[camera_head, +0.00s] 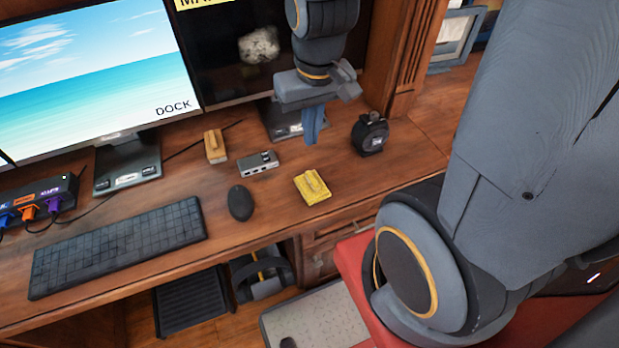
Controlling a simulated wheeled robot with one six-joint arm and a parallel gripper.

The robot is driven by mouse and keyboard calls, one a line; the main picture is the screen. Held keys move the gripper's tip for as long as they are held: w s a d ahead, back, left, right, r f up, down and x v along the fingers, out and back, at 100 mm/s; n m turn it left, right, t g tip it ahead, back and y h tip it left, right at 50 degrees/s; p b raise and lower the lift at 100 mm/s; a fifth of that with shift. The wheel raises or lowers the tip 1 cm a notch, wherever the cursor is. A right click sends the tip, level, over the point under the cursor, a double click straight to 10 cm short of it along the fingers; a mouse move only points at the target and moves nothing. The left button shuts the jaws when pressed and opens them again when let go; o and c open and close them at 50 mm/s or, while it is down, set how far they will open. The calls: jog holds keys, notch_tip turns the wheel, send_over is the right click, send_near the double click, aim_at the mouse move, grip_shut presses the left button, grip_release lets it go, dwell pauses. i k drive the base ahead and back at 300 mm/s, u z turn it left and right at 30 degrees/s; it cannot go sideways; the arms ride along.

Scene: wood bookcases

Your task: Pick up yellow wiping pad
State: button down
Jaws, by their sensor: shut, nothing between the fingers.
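The yellow wiping pad (313,187) lies flat on the wooden desk, right of the mouse and near the desk's front edge. A raised grip strip runs along its top. My gripper (312,138) hangs above the desk, up and behind the pad in the picture, with its blue-grey fingers pointing down. The fingers are together and empty, and they do not touch the pad. The pad is in full view.
A grey hub (258,164), a wooden block-like brush (215,146), a black mouse (240,203) and a black round device (370,134) stand around the pad. A keyboard (118,246) lies left. Monitors (85,70) stand behind. Bare desk lies right of the pad.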

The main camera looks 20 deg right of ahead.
aim_at(311, 188)
jog(key=u, duration=0.05)
jog(key=k, duration=0.5)
jog(key=z, duration=2.55)
jog(key=k, duration=0.95)
jog(key=u, duration=0.85)
jog(key=i, duration=0.5)
